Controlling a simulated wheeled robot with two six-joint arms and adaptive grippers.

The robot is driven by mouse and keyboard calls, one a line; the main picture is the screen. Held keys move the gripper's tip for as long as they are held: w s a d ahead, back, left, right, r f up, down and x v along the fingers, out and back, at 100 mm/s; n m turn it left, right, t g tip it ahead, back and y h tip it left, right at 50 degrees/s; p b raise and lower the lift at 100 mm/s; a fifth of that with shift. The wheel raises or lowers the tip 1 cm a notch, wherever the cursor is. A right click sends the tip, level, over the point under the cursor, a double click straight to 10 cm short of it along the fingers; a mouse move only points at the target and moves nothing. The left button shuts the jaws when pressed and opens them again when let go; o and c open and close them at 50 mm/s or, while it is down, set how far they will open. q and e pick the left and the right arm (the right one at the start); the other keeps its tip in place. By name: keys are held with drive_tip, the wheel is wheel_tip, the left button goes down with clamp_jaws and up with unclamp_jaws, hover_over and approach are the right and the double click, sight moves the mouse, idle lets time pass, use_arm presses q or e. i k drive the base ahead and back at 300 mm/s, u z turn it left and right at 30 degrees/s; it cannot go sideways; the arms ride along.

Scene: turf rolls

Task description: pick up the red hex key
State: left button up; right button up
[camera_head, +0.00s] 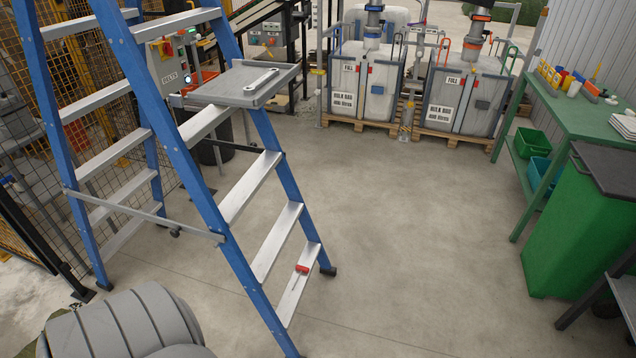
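A small red object (302,269) lies on a low silver step (292,290) of the blue stepladder, near the step's far end. It is too small in the picture for me to tell surely that it is the red hex key. A silver wrench-like tool (261,80) lies on the ladder's grey top tray (283,73). Neither of my grippers shows in the head view.
The blue ladder (185,150) stands at left, before yellow mesh fencing. A grey ridged object (130,325) is at bottom left. A green bin (580,220) and green workbench (590,125) stand at right. Bulk-bag units (465,98) stand behind. The middle floor is clear.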

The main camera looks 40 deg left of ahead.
sight(301, 268)
drive_tip(key=u, duration=0.1)
drive_tip(key=i, duration=1.85)
drive_tip(key=u, duration=0.75)
drive_tip(key=i, duration=1.1)
drive_tip(key=u, duration=1.6)
drive_tip(key=i, duration=0.9)
drive_tip(key=u, duration=0.8)
